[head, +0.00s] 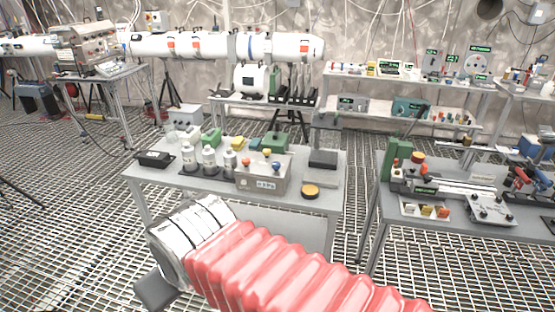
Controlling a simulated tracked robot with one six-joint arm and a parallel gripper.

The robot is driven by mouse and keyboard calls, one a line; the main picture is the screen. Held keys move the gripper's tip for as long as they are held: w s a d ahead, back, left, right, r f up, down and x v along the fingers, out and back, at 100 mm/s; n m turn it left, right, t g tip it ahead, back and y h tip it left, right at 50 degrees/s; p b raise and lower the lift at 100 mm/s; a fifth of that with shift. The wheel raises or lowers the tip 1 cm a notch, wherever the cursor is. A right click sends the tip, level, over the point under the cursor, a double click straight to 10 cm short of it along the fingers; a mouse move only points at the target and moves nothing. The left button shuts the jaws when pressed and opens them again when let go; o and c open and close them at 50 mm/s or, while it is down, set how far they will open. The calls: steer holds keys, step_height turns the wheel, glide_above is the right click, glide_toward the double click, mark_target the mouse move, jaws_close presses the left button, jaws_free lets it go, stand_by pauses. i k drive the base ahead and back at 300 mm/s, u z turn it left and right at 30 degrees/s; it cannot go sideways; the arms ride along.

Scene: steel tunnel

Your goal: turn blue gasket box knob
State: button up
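A grey metal box (262,177) with a printed front label stands at the front of the middle table. Small coloured knobs sit on its top. The blue knob (276,166) is at the right, close to an orange-red knob (267,153) and a yellow knob (252,160). My arm, with a red ribbed sleeve and a silver section, crosses the bottom of the head view in front of the table. My gripper's fingers do not show. Nothing of my arm is seen touching the box.
The middle table (222,190) also holds white bottles (208,158), a black box (155,158), green blocks and a yellow-topped round tin (310,191). A second table (400,225) with instruments stands at the right, past a narrow gap. The floor is metal grating.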

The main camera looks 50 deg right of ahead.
mark_target(276, 165)
steer(key=i, duration=0.95)
steer(key=z, duration=0.05)
